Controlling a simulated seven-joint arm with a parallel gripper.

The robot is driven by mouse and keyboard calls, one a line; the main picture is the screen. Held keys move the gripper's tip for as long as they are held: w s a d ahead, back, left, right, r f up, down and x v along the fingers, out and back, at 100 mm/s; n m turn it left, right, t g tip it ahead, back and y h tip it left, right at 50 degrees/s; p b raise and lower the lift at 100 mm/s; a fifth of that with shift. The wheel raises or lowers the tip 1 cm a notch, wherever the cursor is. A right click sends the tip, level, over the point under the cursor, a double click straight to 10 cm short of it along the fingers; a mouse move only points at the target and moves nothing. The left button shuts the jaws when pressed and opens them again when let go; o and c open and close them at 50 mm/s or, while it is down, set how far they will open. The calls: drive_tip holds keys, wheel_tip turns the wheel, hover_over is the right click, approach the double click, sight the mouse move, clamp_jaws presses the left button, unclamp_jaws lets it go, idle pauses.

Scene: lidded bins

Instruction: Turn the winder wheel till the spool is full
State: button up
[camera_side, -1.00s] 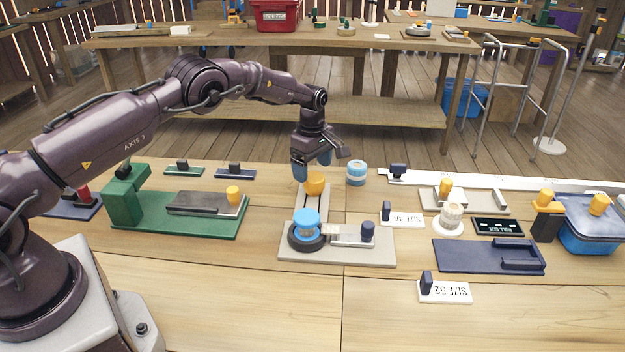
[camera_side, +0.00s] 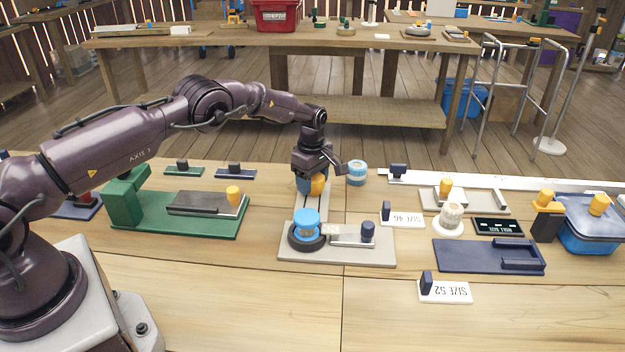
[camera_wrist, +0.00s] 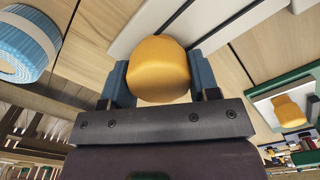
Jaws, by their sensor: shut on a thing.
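My gripper (camera_side: 311,186) is shut on a yellow knob (camera_side: 318,183), with a blue finger on each side; the wrist view shows the knob (camera_wrist: 158,70) between them. The knob stands at the far end of a narrow grey strip that runs to a grey base plate (camera_side: 365,258). On that plate sits a black ring (camera_side: 306,244) around a blue-capped piece (camera_side: 306,217), perhaps the wheel or spool; I cannot tell which. A blue-and-white roll (camera_side: 356,173) stands apart, right of my gripper.
A green stand with a grey slide (camera_side: 200,204) lies left. At right are a white spool-like piece (camera_side: 452,216), "SIZE 46" (camera_side: 402,219) and "SIZE 52" (camera_side: 445,291) cards, a navy tray (camera_side: 470,257) and a lidded blue bin (camera_side: 588,236).

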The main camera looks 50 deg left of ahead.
drive_tip(key=shift+m, duration=0.3)
drive_tip(key=m, duration=0.4)
drive_tip(key=shift+w+m, duration=0.15)
drive_tip(key=shift+m, duration=0.25)
drive_tip(key=m, duration=0.5)
drive_tip(key=shift+d, duration=0.1)
drive_tip(key=m, duration=0.5)
drive_tip(key=shift+w+d+m, duration=0.1)
drive_tip(key=shift+d+m, duration=0.05)
drive_tip(key=shift+m, duration=0.25)
drive_tip(key=m, duration=0.5)
drive_tip(key=shift+d+m, duration=0.1)
drive_tip(key=shift+m, duration=0.2)
drive_tip(key=o, duration=0.9)
drive_tip(key=shift+r, duration=0.15)
